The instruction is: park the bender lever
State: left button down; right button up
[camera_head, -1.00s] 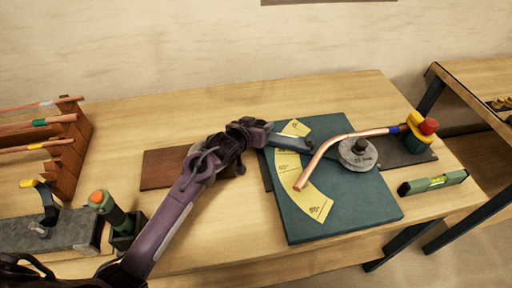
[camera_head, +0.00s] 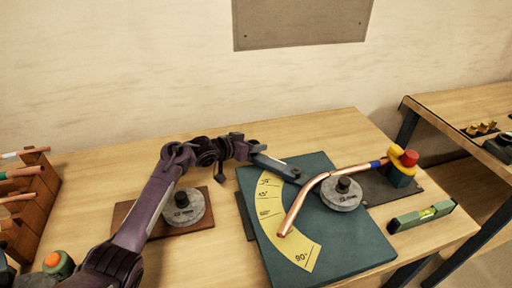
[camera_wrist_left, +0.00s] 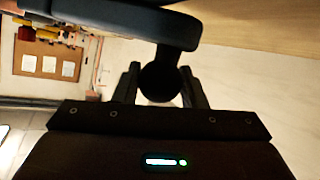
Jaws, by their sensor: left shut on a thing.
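The bender is a teal plate (camera_head: 340,250) with a yellow angle scale (camera_head: 270,225) and a grey round former (camera_head: 342,196). Its blue-grey lever (camera_head: 274,166) lies across the plate's back left edge, past the upper end of the scale; the bar also shows in the left wrist view (camera_wrist_left: 110,18). My left gripper (camera_head: 250,152) is shut on the lever's outer end; in the left wrist view its fingers close around a dark round knob (camera_wrist_left: 160,82). A bent copper pipe (camera_head: 305,199) with a blue band passes the former. My right gripper is out of view.
A yellow clamp with a red knob (camera_head: 410,158) stands at the bender's right end. A green level (camera_head: 423,215) lies at the right. Another grey former (camera_head: 183,207) sits on a brown board under my left arm. A wooden pipe rack (camera_head: 38,200) stands at the far left.

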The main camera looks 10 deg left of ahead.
pick_arm(q)
jog(key=shift+w+r, duration=0.15)
jog(key=shift+r, duration=0.15)
jog(key=c, duration=1.1)
grip_release()
jog(key=shift+c, duration=0.2)
jog(key=shift+o, duration=1.1)
jog(key=shift+w+d+f, duration=0.1)
jog(key=shift+w+f, duration=0.05)
jog(key=shift+f, duration=0.1)
jog(key=shift+r, duration=0.2)
notch_tip(320, 180, up, 20)
jog(key=b, duration=0.2)
jog(key=shift+f, duration=0.2)
